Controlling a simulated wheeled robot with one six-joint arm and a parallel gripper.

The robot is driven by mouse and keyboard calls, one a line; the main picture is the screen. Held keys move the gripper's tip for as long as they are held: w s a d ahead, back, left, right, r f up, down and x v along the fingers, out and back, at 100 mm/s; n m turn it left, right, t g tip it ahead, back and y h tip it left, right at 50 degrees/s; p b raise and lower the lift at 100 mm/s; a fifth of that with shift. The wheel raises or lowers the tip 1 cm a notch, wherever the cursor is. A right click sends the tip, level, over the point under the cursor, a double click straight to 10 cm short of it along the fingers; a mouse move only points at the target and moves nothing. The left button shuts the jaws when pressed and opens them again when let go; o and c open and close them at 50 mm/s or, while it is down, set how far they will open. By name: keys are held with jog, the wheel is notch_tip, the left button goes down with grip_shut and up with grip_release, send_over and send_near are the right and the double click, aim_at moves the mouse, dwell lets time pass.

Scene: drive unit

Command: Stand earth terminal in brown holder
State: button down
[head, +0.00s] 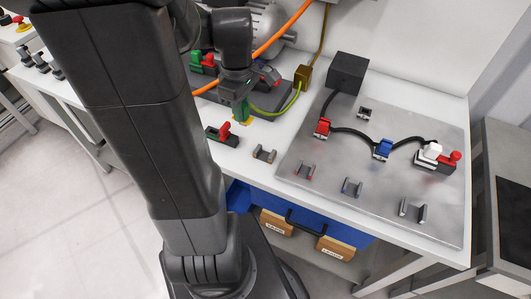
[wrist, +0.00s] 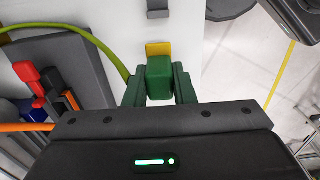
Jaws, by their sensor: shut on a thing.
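The earth terminal (head: 241,112) is a green block with a yellow tip. My gripper (head: 240,104) is shut on it and holds it above the white bench top. In the wrist view, the green terminal (wrist: 159,75) sits between the two fingers of my gripper (wrist: 159,92), its yellow end pointing away from the gripper. A green-yellow cable (head: 288,105) loops beside it to a brass block. The brown holder (head: 264,154), a small grey cradle with brownish uprights, stands empty on the bench, below and right of the terminal in the head view. It is apart from the terminal.
A metal plate (head: 390,150) at right carries red, blue and white terminals on black cable, and several small holders. A dark tray with a red lever (head: 222,133) stands left of the brown holder. An orange cable (head: 283,32) crosses behind my gripper. The bench's front edge is close.

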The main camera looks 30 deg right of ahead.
jog(key=s+d, duration=0.4)
jog(key=s, duration=0.1)
dwell(0.4)
jog(key=shift+f+b, duration=1.3)
jog(key=shift+f, duration=0.65)
jog(key=shift+f+b, duration=1.05)
jog(key=shift+f, duration=0.3)
jog(key=shift+f, duration=0.3)
jog(key=shift+f+b, duration=1.05)
jog(key=shift+f, duration=0.25)
